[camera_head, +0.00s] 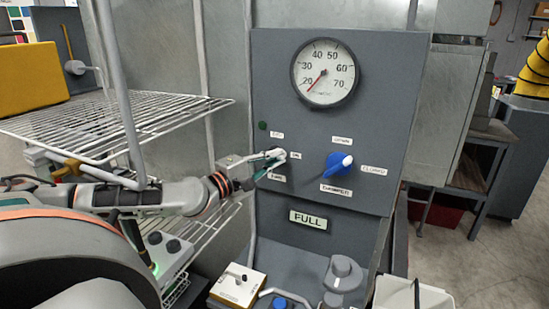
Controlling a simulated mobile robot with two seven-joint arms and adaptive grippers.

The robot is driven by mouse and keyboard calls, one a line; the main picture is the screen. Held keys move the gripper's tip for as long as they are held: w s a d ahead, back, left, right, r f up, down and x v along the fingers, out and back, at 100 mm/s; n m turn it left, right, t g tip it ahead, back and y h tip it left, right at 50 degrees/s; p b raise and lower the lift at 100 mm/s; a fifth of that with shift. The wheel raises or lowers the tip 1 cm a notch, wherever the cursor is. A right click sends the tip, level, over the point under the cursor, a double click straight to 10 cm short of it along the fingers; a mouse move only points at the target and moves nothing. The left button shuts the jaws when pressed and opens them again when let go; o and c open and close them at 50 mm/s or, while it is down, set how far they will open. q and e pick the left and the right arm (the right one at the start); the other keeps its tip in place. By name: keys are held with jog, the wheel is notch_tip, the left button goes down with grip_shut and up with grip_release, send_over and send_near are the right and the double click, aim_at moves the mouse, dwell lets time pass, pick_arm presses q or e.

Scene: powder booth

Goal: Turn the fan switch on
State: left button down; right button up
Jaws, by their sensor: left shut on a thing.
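A grey control panel (289,210) stands in the middle of the head view. The fan switch, with a pale lever or knob (275,154), is on the panel's left side among small labels. My left gripper (265,167) reaches in from the left and is shut on the switch. Its fingers partly cover the switch and the label beside it, so the switch's exact setting is hard to read. My right gripper does not show.
A blue damper knob (339,164) with a white pointer sits right of the switch. A round gauge (324,73) is above, and a FULL label (308,219) below. Wire shelves (120,120) are at the left. A small box with a toggle (238,284) stands below the panel.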

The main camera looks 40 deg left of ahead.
pick_arm(q)
jog(key=shift+f+m+g, duration=0.15)
jog(key=shift+m+g, duration=0.15)
jog(key=shift+m, duration=0.3)
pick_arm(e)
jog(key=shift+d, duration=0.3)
pick_arm(q)
jog(key=c, duration=2.1)
grip_release()
jog(key=shift+c, duration=0.2)
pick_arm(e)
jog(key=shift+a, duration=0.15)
pick_arm(q)
jog(key=s+a, duration=0.1)
jog(key=s, duration=1.1)
